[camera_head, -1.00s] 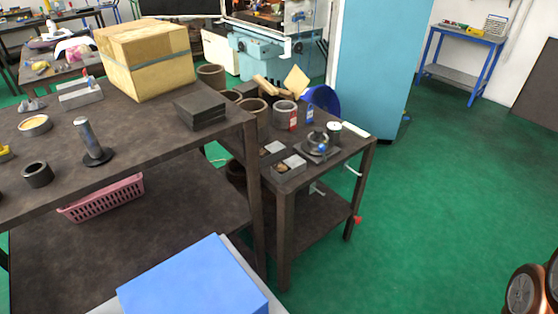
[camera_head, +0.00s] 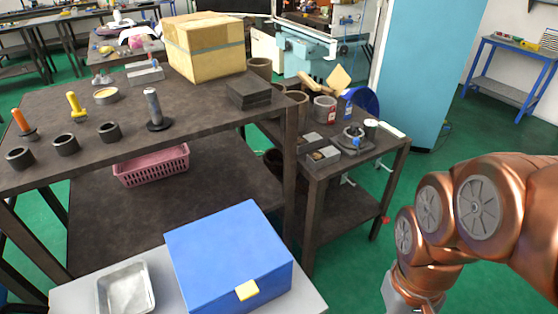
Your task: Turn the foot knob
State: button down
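A small red knob (camera_head: 385,220) sits low by the right front leg of the small dark table (camera_head: 320,172). I cannot tell for certain that it is the foot knob. On the tabletop is a round grey chuck-like device (camera_head: 352,138) with a blue part, on a flat base. Light handles show under the tabletop. My copper-coloured arm comes in from the right and bends down to a grey end part at the bottom edge. My gripper's fingers are not in view.
A larger dark workbench (camera_head: 215,112) with a cardboard box (camera_head: 205,48), cylinders and rings stands left of the small table. A blue box (camera_head: 228,250) and metal tray (camera_head: 126,288) are in front.

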aim_at(386, 221)
jog(key=z, duration=1.7)
jog(key=i, duration=1.65)
jog(key=u, duration=3.45)
jog(key=i, duration=0.1)
jog(key=z, duration=0.25)
